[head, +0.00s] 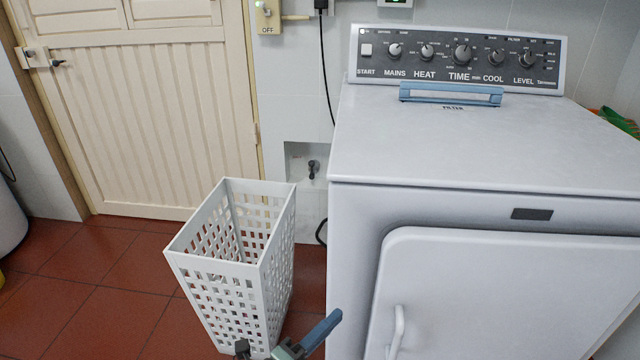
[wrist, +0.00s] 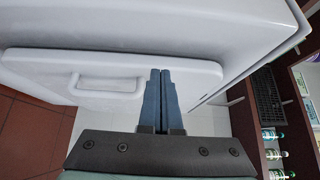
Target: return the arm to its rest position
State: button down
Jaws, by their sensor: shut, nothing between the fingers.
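My gripper (head: 336,316) shows at the bottom of the head view, in front of the white dryer's left side and just right of the laundry basket. In the wrist view, its two blue fingers (wrist: 160,74) lie side by side, shut, with nothing held. Past the fingertips is the white dryer door (wrist: 110,62) with its handle (wrist: 103,84). The door (head: 490,300) and its handle (head: 397,332) also show in the head view. I cannot tell whether the fingertips touch the door, or whether it is fully closed.
A white lattice basket (head: 215,265) stands on the red tiled floor, close to the dryer (head: 450,140). A blue-handled filter (head: 450,94) sits on the dryer top. A cream door (head: 150,120) is behind. Shelves with bottles (wrist: 272,134) are at the right in the wrist view.

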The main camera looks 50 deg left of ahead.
jog(key=shift+s+a+f+b, duration=0.25)
jog(key=shift+s+a+b, duration=0.25)
jog(key=shift+a+b, duration=0.3)
jog(key=w+d+r+n+t+y, duration=0.25)
jog(key=r+n+y, duration=0.2)
jog(key=r, duration=0.75)
jog(key=w+d+r+n+t+y, duration=0.1)
jog(key=d+r+n+y, duration=0.35)
jog(key=r, duration=0.75)
jog(key=w+d+r+n+t+y, duration=0.1)
jog(key=r+n+t+y, duration=0.15)
jog(key=r+n, duration=0.65)
jog(key=s+d+r+n, duration=0.1)
jog(key=d+r+n, duration=0.1)
jog(key=d+r, duration=0.4)
jog(key=s+d+r+n, duration=0.1)
jog(key=d+r+n, duration=0.15)
jog(key=r, duration=0.65)
jog(key=s+d+r+m+t+h, duration=0.2)
jog(key=d+r+m+h, duration=0.1)
jog(key=d+h, duration=0.45)
jog(key=s+d+r+m+t+h, duration=0.1)
jog(key=s+d+r+m+h, duration=0.15)
jog(key=d+h, duration=0.5)
notch_tip(320, 180, up, 31)
jog(key=w+y+p, duration=0.1)
jog(key=p, duration=3)
jog(key=shift+r+p, duration=0.2)
jog(key=shift+p, duration=0.15)
